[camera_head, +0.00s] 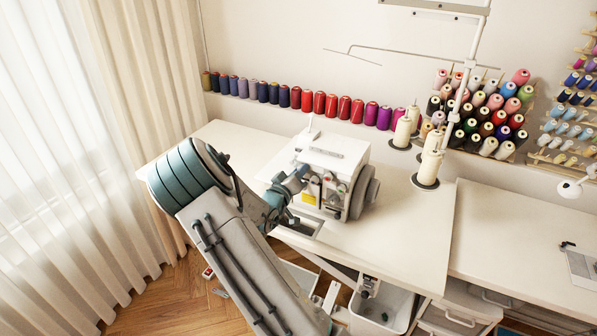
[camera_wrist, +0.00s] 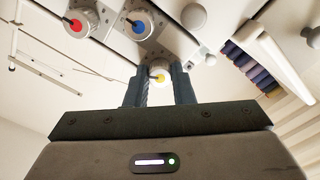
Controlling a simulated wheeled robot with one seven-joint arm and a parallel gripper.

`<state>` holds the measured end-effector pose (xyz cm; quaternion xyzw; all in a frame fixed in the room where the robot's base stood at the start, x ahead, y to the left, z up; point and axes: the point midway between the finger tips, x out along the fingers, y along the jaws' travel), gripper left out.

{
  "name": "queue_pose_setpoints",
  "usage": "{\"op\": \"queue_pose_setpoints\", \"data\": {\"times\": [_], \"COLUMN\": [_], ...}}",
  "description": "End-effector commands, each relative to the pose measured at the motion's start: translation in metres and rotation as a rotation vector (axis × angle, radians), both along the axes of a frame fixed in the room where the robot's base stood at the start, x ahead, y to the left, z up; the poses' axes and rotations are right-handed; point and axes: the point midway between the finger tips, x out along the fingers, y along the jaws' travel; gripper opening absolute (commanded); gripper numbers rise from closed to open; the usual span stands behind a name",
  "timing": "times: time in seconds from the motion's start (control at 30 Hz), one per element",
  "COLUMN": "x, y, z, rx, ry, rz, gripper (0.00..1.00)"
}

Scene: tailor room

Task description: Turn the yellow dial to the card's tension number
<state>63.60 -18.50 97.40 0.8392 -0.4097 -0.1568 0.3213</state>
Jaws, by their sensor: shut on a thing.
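The white sewing machine (camera_head: 335,160) stands on the white table, with my arm reaching to its left front. In the wrist view the yellow dial (camera_wrist: 158,76) sits between the two fingers of my gripper (camera_wrist: 159,82), which is shut on it. The fingers partly cover the dial, and its number marks are too small to read. A red dial (camera_wrist: 76,26) and a blue dial (camera_wrist: 139,26) show beyond the fingers, apart from them. A small yellow patch (camera_head: 309,198) shows on the machine's front; I cannot tell whether it is the card. No tension number is legible.
Cream thread cones (camera_head: 432,165) stand on the table right of the machine, under a thin thread stand (camera_head: 466,75). A row of spools (camera_head: 305,101) runs along the wall. The white table (camera_head: 385,230) is clear at front right. A bin (camera_head: 380,310) stands below.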

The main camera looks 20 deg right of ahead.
Motion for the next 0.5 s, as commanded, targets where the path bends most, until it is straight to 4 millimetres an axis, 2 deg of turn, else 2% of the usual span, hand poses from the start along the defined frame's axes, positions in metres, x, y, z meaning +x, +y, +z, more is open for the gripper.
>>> {"op": "queue_pose_setpoints", "data": {"times": [0.5], "x": [0.0002], "y": [0.0009], "z": [-0.0007], "rx": [-0.032], "ry": [0.044], "rz": [0.001], "gripper": [0.0]}}
